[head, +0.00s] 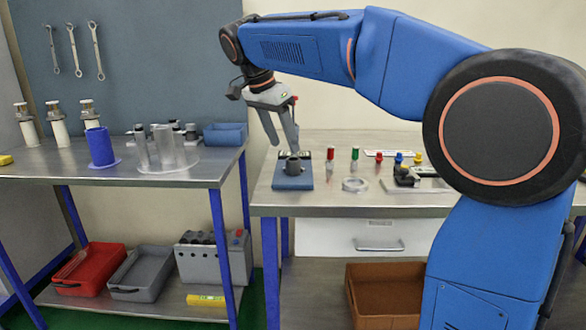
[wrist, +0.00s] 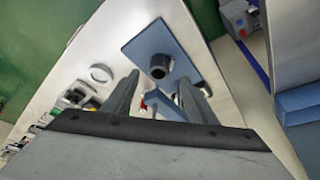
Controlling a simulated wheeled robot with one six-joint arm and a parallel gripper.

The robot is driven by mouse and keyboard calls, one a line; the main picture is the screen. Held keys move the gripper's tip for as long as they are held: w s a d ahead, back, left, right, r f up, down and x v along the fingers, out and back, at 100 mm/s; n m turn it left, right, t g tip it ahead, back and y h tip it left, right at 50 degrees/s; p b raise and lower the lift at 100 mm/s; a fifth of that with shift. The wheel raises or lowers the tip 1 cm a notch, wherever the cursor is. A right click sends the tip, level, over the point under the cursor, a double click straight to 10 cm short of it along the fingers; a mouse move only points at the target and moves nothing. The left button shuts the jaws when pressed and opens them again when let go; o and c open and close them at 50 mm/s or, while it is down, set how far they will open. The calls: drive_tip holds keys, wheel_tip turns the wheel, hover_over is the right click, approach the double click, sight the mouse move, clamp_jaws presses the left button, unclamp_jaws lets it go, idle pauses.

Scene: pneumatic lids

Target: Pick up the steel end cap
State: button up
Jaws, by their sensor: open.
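A short dark grey, hollow round piece (head: 293,164), which looks like the steel end cap, stands on a blue pad (head: 291,182) at the left end of the right workbench. In the wrist view this cap (wrist: 161,63) sits upright on the blue pad (wrist: 140,47), its open top showing. My gripper (head: 283,143) is open and empty, pointing down above the cap and slightly to its left in the head view. In the wrist view the two fingertips (wrist: 159,84) lie just below the cap in the picture, apart from it.
A pale ring (head: 355,184) lies right of the pad. Red and green bottles (head: 330,157) and small coloured parts stand behind it. Left, another bench (head: 110,178) holds a blue cup (head: 100,146) and clear tubes (head: 165,148). A gap separates the benches.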

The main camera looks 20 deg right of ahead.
sight(290, 172)
drive_tip(key=shift+d+x, duration=0.1)
drive_tip(key=shift+x, duration=1.4)
drive_tip(key=shift+d+x, duration=0.15)
drive_tip(key=shift+x, duration=1.3)
drive_tip(key=shift+r, duration=0.1)
clamp_jaws()
